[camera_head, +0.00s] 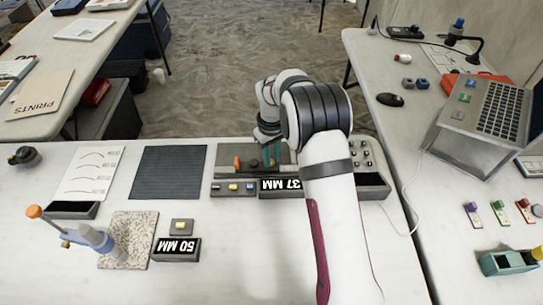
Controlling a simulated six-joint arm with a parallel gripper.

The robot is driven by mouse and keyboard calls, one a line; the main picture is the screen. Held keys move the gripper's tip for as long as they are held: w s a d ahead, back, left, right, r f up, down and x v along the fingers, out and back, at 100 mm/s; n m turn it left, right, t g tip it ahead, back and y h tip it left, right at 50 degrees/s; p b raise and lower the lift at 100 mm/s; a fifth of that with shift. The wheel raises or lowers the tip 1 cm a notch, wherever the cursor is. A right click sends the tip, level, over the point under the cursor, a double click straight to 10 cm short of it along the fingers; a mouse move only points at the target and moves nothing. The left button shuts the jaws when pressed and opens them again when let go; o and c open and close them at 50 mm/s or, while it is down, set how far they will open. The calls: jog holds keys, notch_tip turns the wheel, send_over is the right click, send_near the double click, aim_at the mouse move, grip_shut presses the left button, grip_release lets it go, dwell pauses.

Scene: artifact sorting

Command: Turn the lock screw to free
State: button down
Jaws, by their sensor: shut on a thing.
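A dark grey fixture (225,172) sits on the bench in the middle, with an orange part (237,162) on its left side. My gripper (270,158) reaches down over the right half of this fixture, its teal fingers close together. It is shut on a small part there, which appears to be the lock screw. The fingers hide that part, so its angle cannot be told. A display reading 37 MM (279,184) stands just in front, upside down in the picture and partly covered by my arm.
A button panel (233,188) lies left of the 37 MM display. A stand with an orange knob (34,211) is on a speckled plate (137,226), beside a 50 MM display (178,246). A dark mat (168,173) lies left of the fixture. The front centre bench is clear.

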aim_at(272, 162)
jog(key=shift+w, duration=0.1)
jog(key=c, duration=0.7)
grip_release()
jog(key=shift+c, duration=0.2)
notch_tip(272, 162, up, 16)
jog(key=s+d+r+m+y, duration=0.1)
jog(key=s+d+r+m, duration=0.2)
jog(key=s, duration=0.7)
jog(key=s+d+r+m, duration=0.2)
jog(key=s+r+m, duration=0.15)
jog(key=s, duration=0.65)
jog(key=s+f+m, duration=0.2)
jog(key=s, duration=0.5)
jog(key=s+f+m, duration=0.3)
jog(key=s, duration=0.5)
jog(key=shift+s+f+m+y, duration=0.2)
jog(key=shift+f+m+y, duration=0.05)
jog(key=shift+m+y, duration=0.15)
